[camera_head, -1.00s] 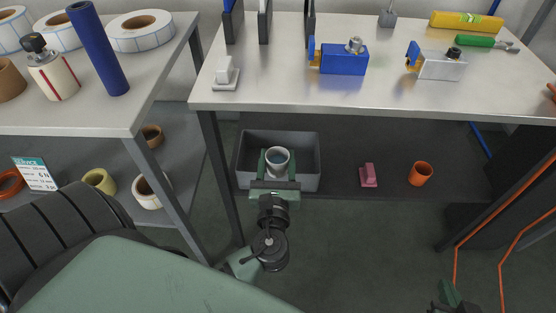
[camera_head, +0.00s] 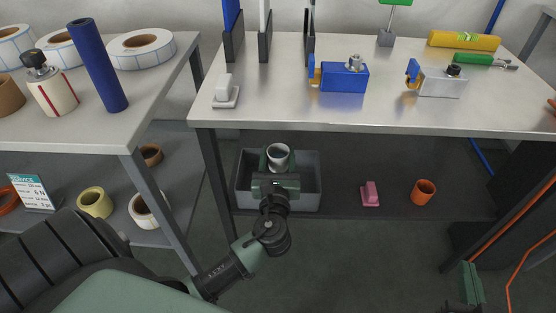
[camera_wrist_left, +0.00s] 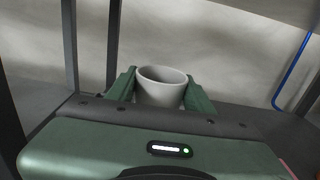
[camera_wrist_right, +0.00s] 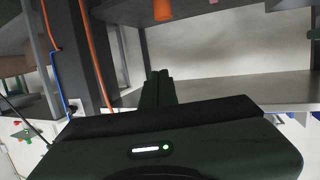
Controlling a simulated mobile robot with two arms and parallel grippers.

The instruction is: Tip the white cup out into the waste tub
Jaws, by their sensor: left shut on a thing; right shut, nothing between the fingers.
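The white cup (camera_head: 279,163) is held between the fingers of my left gripper (camera_head: 278,168), over the grey waste tub (camera_head: 313,182) on the lower shelf. In the left wrist view the cup (camera_wrist_left: 161,92) sits between the two green fingers (camera_wrist_left: 161,98), its mouth upward and its body roughly upright. What is inside the cup cannot be made out now. The gripper hides part of the tub's inside and front wall. My right gripper (camera_head: 471,284) is shut and empty at the lower right; its closed fingers (camera_wrist_right: 158,88) show in the right wrist view.
A pink block (camera_head: 370,194) and an orange cup (camera_head: 423,193) stand on the shelf right of the tub. The steel tabletop (camera_head: 280,105) overhangs behind and above the tub. A table leg (camera_head: 215,175) stands close to its left.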

